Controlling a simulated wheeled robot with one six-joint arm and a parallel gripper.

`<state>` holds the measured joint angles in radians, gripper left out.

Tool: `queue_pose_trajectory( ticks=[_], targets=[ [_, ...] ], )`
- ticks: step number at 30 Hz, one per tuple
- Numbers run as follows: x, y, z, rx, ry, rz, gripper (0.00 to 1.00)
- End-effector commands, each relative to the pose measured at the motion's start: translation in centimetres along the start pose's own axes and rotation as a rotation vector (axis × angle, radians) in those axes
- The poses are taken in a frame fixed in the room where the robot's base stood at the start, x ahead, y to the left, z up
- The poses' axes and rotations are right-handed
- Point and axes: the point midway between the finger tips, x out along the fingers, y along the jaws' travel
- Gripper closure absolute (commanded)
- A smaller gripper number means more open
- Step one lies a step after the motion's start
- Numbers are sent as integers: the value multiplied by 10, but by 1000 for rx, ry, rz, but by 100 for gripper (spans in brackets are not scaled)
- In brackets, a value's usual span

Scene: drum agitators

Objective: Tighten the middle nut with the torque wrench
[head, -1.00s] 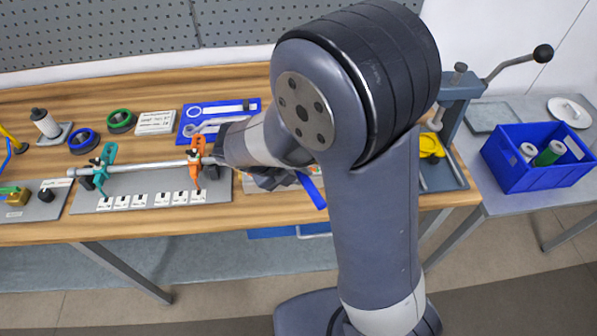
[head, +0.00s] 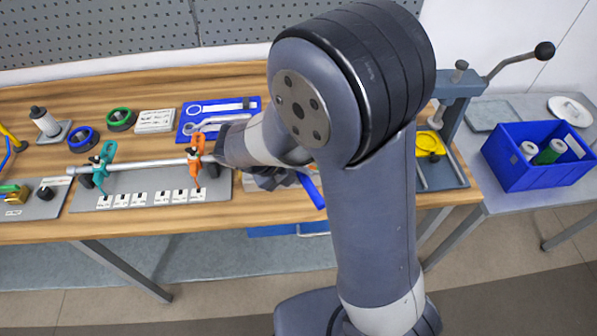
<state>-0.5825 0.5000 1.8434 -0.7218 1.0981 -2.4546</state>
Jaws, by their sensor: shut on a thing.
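My gripper (head: 268,179) is a dark shape low over the workbench, mostly hidden behind my own arm. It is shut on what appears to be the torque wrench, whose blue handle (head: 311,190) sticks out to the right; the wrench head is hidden. A silver shaft (head: 140,166) lies across a grey plate (head: 150,185) to the left, with a teal agitator (head: 103,166) and an orange agitator (head: 195,160) on it. The nuts are too small or hidden to make out, and I cannot tell whether the wrench touches one.
A blue tool tray (head: 185,133) holding a spanner lies behind the plate. A blue ring (head: 83,138), a green ring (head: 121,119) and a white label block (head: 155,121) stand nearby. A lever press (head: 458,105) is at right, beside a blue crate (head: 528,178).

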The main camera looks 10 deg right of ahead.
Motion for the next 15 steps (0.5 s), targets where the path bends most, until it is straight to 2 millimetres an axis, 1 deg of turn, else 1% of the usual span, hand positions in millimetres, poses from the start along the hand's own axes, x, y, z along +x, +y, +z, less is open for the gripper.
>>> queue_pose_trajectory(
  ticks=[15],
  targets=[
    [6, 5, 0, 1, 0, -1, 100]
  ],
)
